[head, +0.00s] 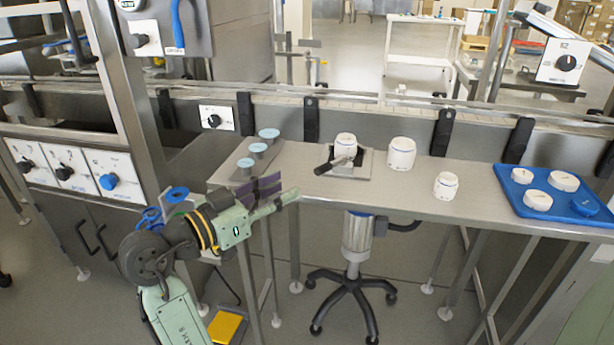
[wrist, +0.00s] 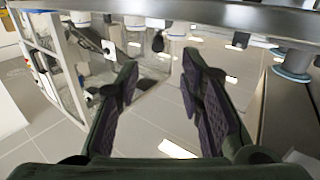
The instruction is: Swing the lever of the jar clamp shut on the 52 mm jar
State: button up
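The jar clamp (head: 366,168) is a grey plate on the steel table. A white jar (head: 345,144) stands upright on it. A dark lever (head: 334,164) sticks out from the clamp toward the front left. The gap between lever and jar is too small to judge. My gripper (head: 286,188) is left of and in front of the clamp, near the table's front edge, and does not touch the lever. In the wrist view my gripper (wrist: 160,72) has its two dark fingers spread, with nothing between them. I cannot make out the clamp there.
Two more white jars (head: 401,153) (head: 446,186) stand to the right of the clamp. A blue tray (head: 515,200) holds several lids at the right end. Blue-topped pieces (head: 258,150) stand on a grey plate at the left. A wheeled stool column (head: 357,235) stands below the table.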

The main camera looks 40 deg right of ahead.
aim_at(321, 171)
jog(key=d, duration=0.3)
jog(key=d+p, duration=0.1)
jog(key=d, duration=0.3)
jog(key=d+p, duration=0.1)
jog(key=d, duration=0.3)
jog(key=shift+w+f, duration=0.1)
jog(key=shift+w, duration=0.3)
grip_shut()
